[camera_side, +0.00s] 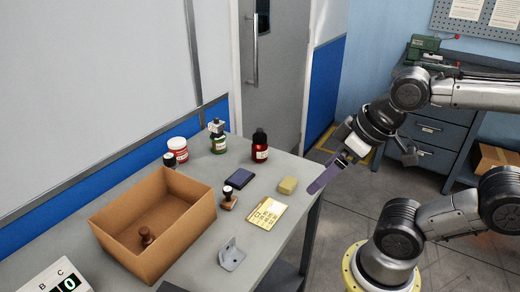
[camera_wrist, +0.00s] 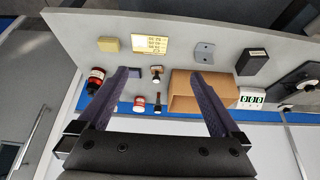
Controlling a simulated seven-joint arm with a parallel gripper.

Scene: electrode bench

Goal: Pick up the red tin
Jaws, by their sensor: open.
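The red tin (camera_side: 178,150) is a small red jar with a white label and pale lid. It stands upright at the back of the grey table, behind the cardboard box. In the wrist view the tin (camera_wrist: 139,104) shows small, between my fingers and nearer the left one. My gripper (camera_wrist: 160,75) is open, its two dark purple fingers wide apart with nothing between them. In the side view my gripper (camera_side: 326,176) is at the table's right edge, well away from the tin.
An open cardboard box (camera_side: 120,237) holds a brown stamp. A dark pad (camera_side: 240,178), stamp (camera_side: 228,202), yellow card (camera_side: 268,213), yellow block (camera_side: 288,185) and metal bracket (camera_side: 232,258) lie nearer.

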